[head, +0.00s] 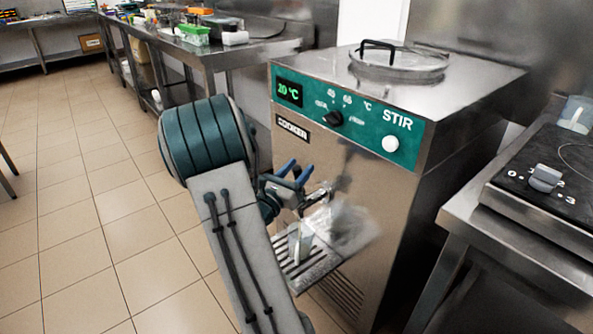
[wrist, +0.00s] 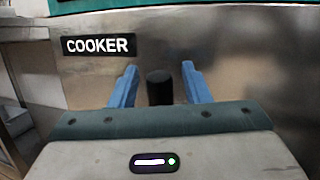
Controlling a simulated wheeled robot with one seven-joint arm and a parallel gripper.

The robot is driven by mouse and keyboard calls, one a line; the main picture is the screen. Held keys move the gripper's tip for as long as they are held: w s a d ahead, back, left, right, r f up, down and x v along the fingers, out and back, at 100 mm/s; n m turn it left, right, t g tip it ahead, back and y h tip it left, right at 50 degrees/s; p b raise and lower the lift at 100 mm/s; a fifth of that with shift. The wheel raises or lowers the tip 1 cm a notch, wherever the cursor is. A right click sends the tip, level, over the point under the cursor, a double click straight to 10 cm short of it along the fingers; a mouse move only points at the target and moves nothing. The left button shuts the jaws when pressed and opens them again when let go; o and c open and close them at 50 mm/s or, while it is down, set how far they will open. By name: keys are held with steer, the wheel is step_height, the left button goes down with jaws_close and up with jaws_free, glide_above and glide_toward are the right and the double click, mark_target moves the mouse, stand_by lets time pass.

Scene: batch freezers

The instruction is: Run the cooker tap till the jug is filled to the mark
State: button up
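The cooker (head: 375,185) is a steel cabinet with a green panel, its display reading 20 °C. Its tap (head: 318,196) sticks out low on the front, partly hidden by my gripper (head: 290,174). In the wrist view my gripper (wrist: 160,67) has its blue fingers apart, one on each side of a black upright tap handle (wrist: 160,88), with gaps showing on both sides. The clear jug (head: 300,240) stands on the slotted drip tray below the tap. Its fill level and mark are too small to tell, and no stream from the tap is clearly visible.
A worktop with a hob (head: 550,180) stands at the right, with another clear container (head: 576,113) behind. A steel bench (head: 215,52) with boxes is at the back left. The cooker's lid (head: 400,66) is on top. The tiled floor at the left is clear.

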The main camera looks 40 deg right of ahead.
steer(key=shift+a, duration=0.1)
steer(key=p+v, duration=0.1)
steer(key=v, duration=1.2)
steer(key=shift+a, duration=0.35)
stand_by(1.1)
